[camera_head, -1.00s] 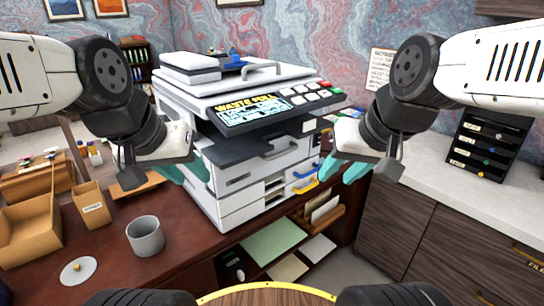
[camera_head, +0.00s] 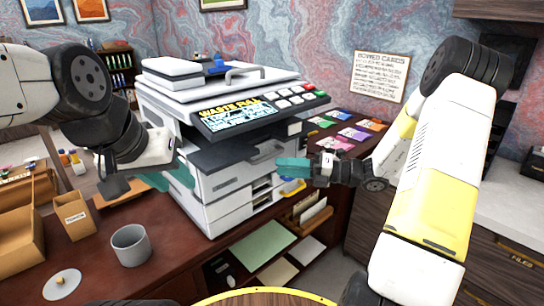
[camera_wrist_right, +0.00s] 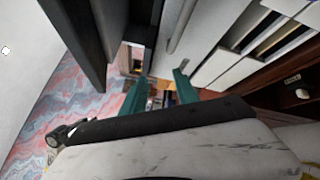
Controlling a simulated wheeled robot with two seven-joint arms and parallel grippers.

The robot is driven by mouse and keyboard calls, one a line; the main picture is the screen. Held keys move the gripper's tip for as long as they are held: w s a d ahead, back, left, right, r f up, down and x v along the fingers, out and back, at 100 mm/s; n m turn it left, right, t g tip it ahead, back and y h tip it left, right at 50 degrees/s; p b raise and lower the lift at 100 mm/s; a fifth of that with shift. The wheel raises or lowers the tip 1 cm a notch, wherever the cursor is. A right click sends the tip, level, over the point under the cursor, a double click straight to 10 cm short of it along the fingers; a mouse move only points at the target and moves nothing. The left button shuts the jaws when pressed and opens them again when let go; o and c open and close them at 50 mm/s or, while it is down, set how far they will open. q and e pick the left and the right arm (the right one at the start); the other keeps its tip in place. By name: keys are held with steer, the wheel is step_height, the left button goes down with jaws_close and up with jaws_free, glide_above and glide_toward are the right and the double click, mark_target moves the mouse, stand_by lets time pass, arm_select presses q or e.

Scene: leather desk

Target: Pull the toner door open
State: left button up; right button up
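The white and grey printer (camera_head: 228,205) stands on the desk with a tilted control panel and a dark front handle strip (camera_head: 235,152). I cannot tell for certain which panel is the toner door; no front panel looks swung open. My right gripper (camera_head: 292,168) is at the printer's right front, its teal fingers pointing left toward the front face. In the right wrist view, its two fingers (camera_wrist_right: 160,92) are apart with nothing clearly between them, beside the white printer panels (camera_wrist_right: 225,68). My left gripper (camera_head: 165,180) hangs at the printer's left side, fingers apart and empty.
A grey cup (camera_head: 130,246), a small cardboard box (camera_head: 73,216) and a white disc (camera_head: 62,284) are on the desk at left. Coloured cards (camera_head: 345,135) lie behind the right gripper. Open shelves with papers (camera_head: 265,243) are below the printer.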

mark_target(259, 166)
steer(key=w+d+f+m+t, duration=0.3)
steer(key=w+d+m+t, duration=0.15)
steer(key=m, duration=0.25)
steer(key=x, duration=0.7)
steer(key=shift+w+a, duration=0.25)
jaws_close()
stand_by(0.8)
